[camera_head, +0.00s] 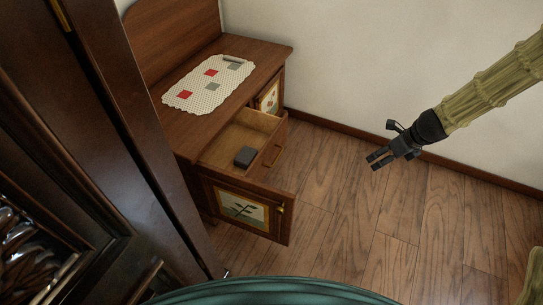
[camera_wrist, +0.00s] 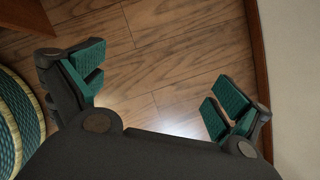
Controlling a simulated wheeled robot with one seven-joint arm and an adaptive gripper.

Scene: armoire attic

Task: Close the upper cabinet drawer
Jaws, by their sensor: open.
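The upper cabinet drawer (camera_head: 272,150) stands pulled out of the wooden cabinet (camera_head: 185,134) in the head view. A small dark grey box (camera_head: 245,156) lies inside it. The drawer front has a brass-coloured handle (camera_head: 279,155). My gripper (camera_head: 377,161) is to the right of the drawer, apart from it, in front of the pale wall. It is open and empty, also in the wrist view (camera_wrist: 150,85), where only floor shows between the fingers. The drawer is not clearly visible in the wrist view.
A lower cabinet door (camera_head: 243,208) with a plant picture stands open below the drawer. A lace cloth (camera_head: 208,83) lies on the cabinet top. A dark armoire (camera_head: 60,150) stands close at left. The wooden floor (camera_head: 345,215) between drawer and gripper is clear.

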